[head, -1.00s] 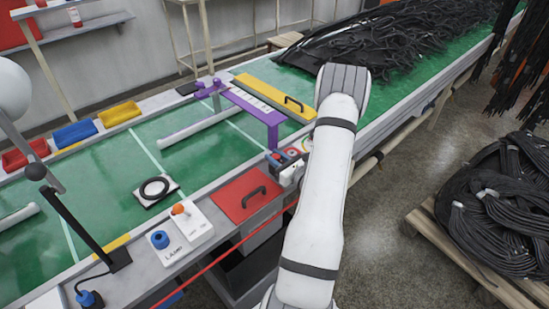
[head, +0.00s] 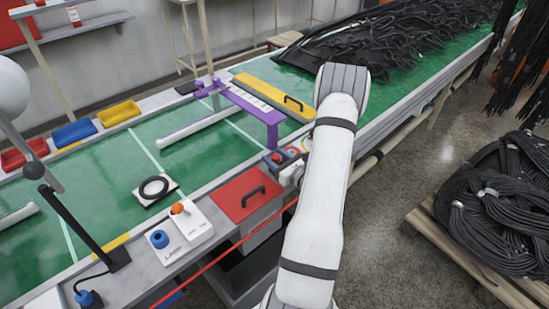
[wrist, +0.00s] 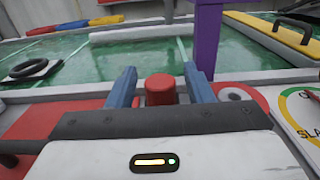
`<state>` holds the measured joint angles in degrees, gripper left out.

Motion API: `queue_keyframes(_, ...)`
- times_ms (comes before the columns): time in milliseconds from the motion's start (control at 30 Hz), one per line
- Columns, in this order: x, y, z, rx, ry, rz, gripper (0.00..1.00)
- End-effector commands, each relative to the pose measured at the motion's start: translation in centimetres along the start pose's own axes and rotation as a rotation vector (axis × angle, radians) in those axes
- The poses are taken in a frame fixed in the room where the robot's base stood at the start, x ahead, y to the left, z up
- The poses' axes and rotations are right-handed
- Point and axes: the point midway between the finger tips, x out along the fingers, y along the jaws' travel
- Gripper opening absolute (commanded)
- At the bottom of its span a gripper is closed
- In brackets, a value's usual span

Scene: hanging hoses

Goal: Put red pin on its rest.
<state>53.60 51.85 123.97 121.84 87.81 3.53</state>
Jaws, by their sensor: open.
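A short red cylinder, which looks like the red pin (wrist: 160,92), stands upright on the grey ledge in the wrist view. My gripper (wrist: 159,73) is open, with one blue finger on each side of the red cylinder and a narrow gap at both sides. The cylinder's lower end is hidden behind the gripper's dark front edge. A round red disc with a pale centre (wrist: 234,93) lies just right of the right finger; I cannot tell if it is the rest. In the head view my gripper (head: 279,157) is small and partly hidden by my arm.
A purple frame (head: 273,130) stands close behind the gripper. A red lid with a dark handle (head: 232,203) lies to its left. A round coloured dial panel (wrist: 300,107) is at the right. The green belt (head: 120,160) lies beyond the ledge.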

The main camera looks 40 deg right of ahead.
Motion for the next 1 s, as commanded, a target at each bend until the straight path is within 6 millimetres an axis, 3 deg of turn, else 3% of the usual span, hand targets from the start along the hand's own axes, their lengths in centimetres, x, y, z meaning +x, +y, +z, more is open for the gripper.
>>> queue_keyframes(33,0.0,0.0,0.8,0.000,0.000,0.000,0.47)
queue_keyframes(400,-8.1,-0.2,0.2,0.000,0.000,-0.005,0.47)
queue_keyframes(600,-11.0,-0.1,0.2,0.000,0.000,-0.003,0.47)
queue_keyframes(867,-12.0,0.1,0.3,-0.001,0.000,0.003,0.47)
queue_keyframes(1000,-10.4,2.3,1.8,-0.041,0.009,0.108,0.47)
